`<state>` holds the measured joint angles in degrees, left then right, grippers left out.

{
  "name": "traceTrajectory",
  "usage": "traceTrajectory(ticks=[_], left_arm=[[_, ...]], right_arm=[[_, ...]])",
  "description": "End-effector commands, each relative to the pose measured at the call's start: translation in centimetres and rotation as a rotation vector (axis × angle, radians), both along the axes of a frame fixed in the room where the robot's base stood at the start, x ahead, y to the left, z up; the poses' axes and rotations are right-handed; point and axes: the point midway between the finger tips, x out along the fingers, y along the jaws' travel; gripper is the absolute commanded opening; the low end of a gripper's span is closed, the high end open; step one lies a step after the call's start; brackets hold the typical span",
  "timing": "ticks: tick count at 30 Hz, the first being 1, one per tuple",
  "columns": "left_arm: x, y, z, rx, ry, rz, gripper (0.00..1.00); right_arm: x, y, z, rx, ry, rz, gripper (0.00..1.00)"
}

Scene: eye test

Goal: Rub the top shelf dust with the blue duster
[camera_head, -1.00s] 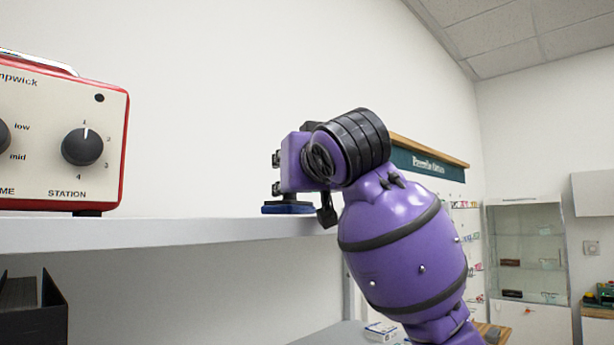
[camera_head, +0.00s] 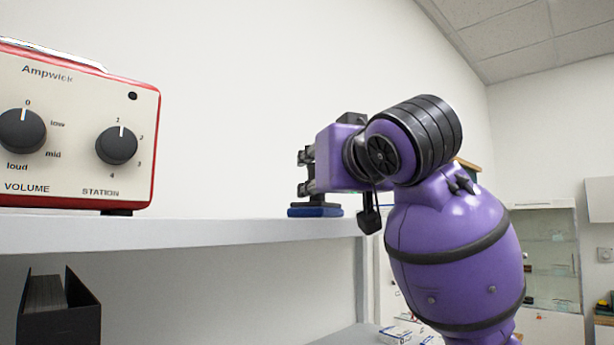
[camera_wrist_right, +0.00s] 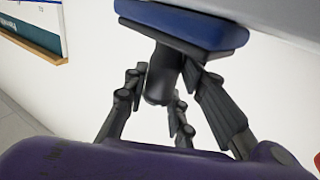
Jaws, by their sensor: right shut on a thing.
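The blue duster (camera_head: 315,211), a flat blue pad with a dark handle, is at the top shelf (camera_head: 180,232) near its right end. It looks level with the shelf surface; I cannot tell if it presses on it. In the right wrist view the duster's pad (camera_wrist_right: 190,24) is at the top, beside the grey shelf edge. My right gripper (camera_head: 308,173) is shut on the dark handle, and its fingers flank the handle in the wrist view. I cannot make out any dust; the shelf top is seen nearly edge-on. My left gripper is not in view.
A red and cream radio (camera_head: 80,135) stands on the shelf at left. The shelf between radio and duster looks clear. A black file holder (camera_head: 60,312) is below the shelf. A glass cabinet (camera_head: 552,255) stands at the far right.

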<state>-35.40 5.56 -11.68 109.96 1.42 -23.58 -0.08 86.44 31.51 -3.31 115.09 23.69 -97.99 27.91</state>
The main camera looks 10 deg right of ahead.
Motion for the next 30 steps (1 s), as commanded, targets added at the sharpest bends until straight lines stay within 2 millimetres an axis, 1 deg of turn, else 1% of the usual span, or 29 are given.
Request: traceTrajectory(ticks=[7,15,19,23,30], left_arm=[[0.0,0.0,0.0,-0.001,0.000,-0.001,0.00],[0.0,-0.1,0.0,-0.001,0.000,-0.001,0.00],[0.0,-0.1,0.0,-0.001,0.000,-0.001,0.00],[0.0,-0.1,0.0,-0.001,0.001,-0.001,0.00],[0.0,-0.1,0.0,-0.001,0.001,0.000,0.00]], right_arm=[[-0.7,-0.6,-0.1,0.000,0.000,-0.001,0.00],[-2.4,-2.1,-0.3,-0.001,0.002,-0.002,0.00],[-3.0,-2.5,-0.5,-0.003,0.003,-0.002,0.00],[-3.2,-2.3,-0.6,-0.004,0.006,-0.002,0.00],[-4.3,-0.8,-0.5,-0.007,0.007,0.002,0.00]])
